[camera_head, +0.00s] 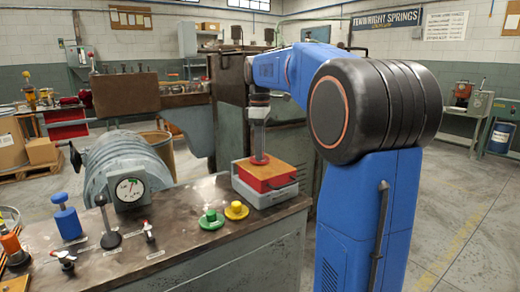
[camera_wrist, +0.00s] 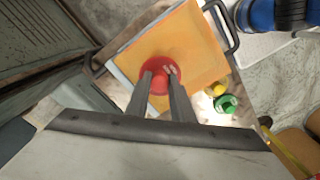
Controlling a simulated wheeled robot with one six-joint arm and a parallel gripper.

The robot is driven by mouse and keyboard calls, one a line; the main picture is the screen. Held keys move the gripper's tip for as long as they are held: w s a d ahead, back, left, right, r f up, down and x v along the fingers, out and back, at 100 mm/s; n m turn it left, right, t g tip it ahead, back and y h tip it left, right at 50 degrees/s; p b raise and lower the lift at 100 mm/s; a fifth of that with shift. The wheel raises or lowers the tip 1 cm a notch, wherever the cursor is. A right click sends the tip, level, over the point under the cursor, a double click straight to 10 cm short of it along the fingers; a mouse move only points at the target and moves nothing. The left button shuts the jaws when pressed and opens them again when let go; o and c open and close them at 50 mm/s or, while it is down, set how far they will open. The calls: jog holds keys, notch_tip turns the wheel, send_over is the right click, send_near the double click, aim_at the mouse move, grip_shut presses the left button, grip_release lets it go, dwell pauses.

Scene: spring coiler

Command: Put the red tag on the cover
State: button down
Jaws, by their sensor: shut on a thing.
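The red tag (camera_wrist: 160,88) is a round red disc. My gripper (camera_wrist: 160,73) is shut on it, with one dark finger on each side of its middle. The cover (camera_wrist: 195,55) lies under it, a flat orange top in the wrist view. In the head view the cover (camera_head: 280,180) is a red-sided box with an orange top and a dark handle, on a grey base at the bench's right end. There the red tag (camera_head: 259,161) shows at the rear left part of the cover's top. I cannot tell whether it touches.
A green knobbed disc (camera_head: 211,221) and a yellow one (camera_head: 236,210) stand on the bench (camera_head: 180,245) left of the cover. Further left are a black lever (camera_head: 110,230), a blue plunger (camera_head: 67,220) and a round gauge (camera_head: 129,190) on a grey housing.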

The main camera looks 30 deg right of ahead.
jog(key=shift+f, duration=0.1)
jog(key=c, duration=1.5)
grip_release()
jog(key=shift+o, duration=0.2)
notch_tip(320, 180, up, 17)
jog(key=s+a+f+m+t, duration=0.1)
jog(key=s+a+f+m, duration=0.2)
jog(key=s+f, duration=0.7)
jog(key=s+a+f+m+t, duration=0.2)
jog(key=s+a+f+m, duration=0.1)
jog(key=s+a+f, duration=0.4)
jog(key=s+a+f+m+t, duration=0.1)
jog(key=s+a+f+m, duration=0.2)
jog(key=s+f, duration=1)
notch_tip(320, 180, down, 6)
jog(key=a, duration=0.3)
jog(key=shift+m+t, duration=0.3)
jog(key=shift+t, duration=0.1)
